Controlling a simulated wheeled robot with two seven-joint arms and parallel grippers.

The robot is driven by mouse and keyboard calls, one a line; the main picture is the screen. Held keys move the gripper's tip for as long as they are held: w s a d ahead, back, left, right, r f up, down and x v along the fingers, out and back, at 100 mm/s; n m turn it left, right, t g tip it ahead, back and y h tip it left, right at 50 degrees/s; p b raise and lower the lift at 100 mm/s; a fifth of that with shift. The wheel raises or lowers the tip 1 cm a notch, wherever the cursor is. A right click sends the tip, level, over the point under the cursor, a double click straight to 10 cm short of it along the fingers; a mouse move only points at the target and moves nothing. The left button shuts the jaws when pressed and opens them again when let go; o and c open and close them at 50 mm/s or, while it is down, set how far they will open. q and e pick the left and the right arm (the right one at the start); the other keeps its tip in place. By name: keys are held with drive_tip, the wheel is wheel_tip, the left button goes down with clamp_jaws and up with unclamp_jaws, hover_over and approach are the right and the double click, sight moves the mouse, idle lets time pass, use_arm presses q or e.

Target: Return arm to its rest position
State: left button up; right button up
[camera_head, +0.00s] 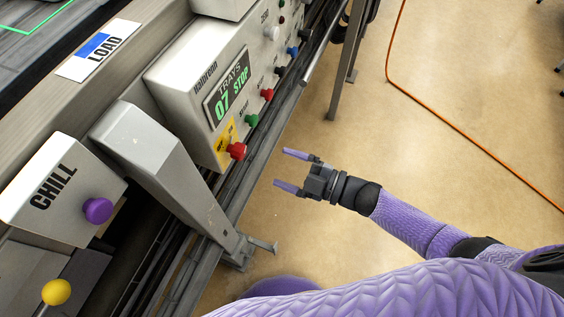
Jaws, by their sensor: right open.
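My right arm reaches in from the lower right in the head view, with a purple padded sleeve. Its right gripper (287,171) has two purple fingers spread apart and nothing between them. It hangs over the tan floor, to the right of the machine's control panel (190,75), and looks clear of it. My left gripper is not in the picture.
The panel carries a display reading "TRAYS 07 STOP" (229,90), a red button (237,151), a green button (251,121) and several others. A CHILL box (60,190) has a purple knob (98,210). A yellow knob (56,292) is below. An orange cable (440,117) crosses the open floor.

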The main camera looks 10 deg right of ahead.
drive_tip(key=s+d+f+m+g+h+p, duration=0.2)
drive_tip(key=s+d+f+m+h+p, duration=0.4)
drive_tip(key=s+d+f+m+h, duration=0.55)
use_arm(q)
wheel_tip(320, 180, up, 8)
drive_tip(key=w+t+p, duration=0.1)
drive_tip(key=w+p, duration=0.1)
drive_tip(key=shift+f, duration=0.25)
use_arm(e)
drive_tip(key=s+f+m+g+h, duration=0.2)
drive_tip(key=s+f+g, duration=0.1)
drive_tip(key=s, duration=1)
drive_tip(key=s+d+f+m+g+h, duration=0.1)
drive_tip(key=s+g, duration=0.5)
drive_tip(key=s, duration=0.7)
wheel_tip(320, 180, down, 2)
drive_tip(key=shift+d+f+m+h, duration=0.25)
drive_tip(key=shift+m+h, duration=0.2)
drive_tip(key=shift+m, duration=0.7)
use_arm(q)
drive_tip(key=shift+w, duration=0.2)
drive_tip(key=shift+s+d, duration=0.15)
use_arm(e)
drive_tip(key=shift+c, duration=0.2)
